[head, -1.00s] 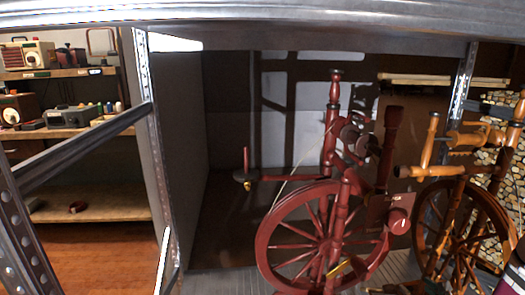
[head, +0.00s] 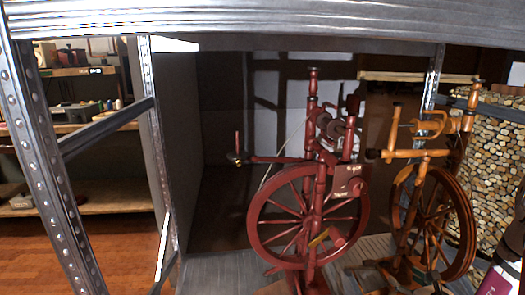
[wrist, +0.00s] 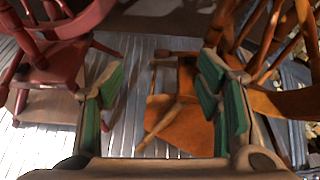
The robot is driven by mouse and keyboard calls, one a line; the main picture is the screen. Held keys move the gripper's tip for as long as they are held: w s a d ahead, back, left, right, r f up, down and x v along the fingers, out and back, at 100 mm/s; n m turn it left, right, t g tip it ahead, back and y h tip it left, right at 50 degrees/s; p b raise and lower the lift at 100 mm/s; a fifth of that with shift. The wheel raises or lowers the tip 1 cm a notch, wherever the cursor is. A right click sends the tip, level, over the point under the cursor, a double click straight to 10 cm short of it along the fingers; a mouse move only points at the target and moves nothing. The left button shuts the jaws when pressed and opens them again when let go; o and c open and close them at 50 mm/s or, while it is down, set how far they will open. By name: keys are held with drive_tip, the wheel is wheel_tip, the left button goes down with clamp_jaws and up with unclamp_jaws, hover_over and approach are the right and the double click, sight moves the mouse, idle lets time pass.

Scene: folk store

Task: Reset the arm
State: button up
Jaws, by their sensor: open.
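My gripper (wrist: 162,90) is open in the wrist view, its green-padded fingers spread wide with nothing held between them. Beyond the fingers are a red wooden part at the upper left and orange-brown wooden parts (wrist: 178,122) in the middle and right. In the head view, a dark red spinning wheel (head: 316,165) stands upright on the shelf. An orange-brown spinning wheel (head: 418,155) stands to its right.
A grey metal shelf beam (head: 260,18) crosses the top, with a perforated post (head: 45,150) and slanted braces at the left. Shelves with small goods (head: 85,112) stand farther left above a wooden floor (head: 40,255). A pebble-patterned surface (head: 495,150) is at the right.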

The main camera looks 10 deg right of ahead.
drive_tip(key=a+r+n+g+y+b, duration=0.2)
drive_tip(key=a+r+n+y, duration=0.45)
drive_tip(key=a+r, duration=0.5)
drive_tip(key=a+r+n+g+y+b, duration=0.15)
drive_tip(key=a+r+n+y, duration=0.35)
drive_tip(key=a+r+n, duration=0.65)
drive_tip(key=s+a+r+n+g+b, duration=0.2)
drive_tip(key=s+a+n+g, duration=0.4)
drive_tip(key=s+a, duration=0.7)
drive_tip(key=s+f+n+g+h+b, duration=0.25)
drive_tip(key=s+n+g+h, duration=0.45)
drive_tip(key=s, duration=1.2)
drive_tip(key=s+d+f+n+t+h+b, duration=0.1)
drive_tip(key=s+d+n+t+h+b, duration=0.15)
drive_tip(key=s+d+h, duration=0.2)
wheel_tip(320, 180, up, 36)
drive_tip(key=d+n+t+p, duration=0.1)
drive_tip(key=t+p, duration=0.3)
drive_tip(key=p, duration=3.1)
drive_tip(key=shift+s+d+r, duration=0.15)
drive_tip(key=shift+s+d, duration=0.15)
drive_tip(key=shift+s, duration=0.05)
drive_tip(key=shift+n, duration=0.25)
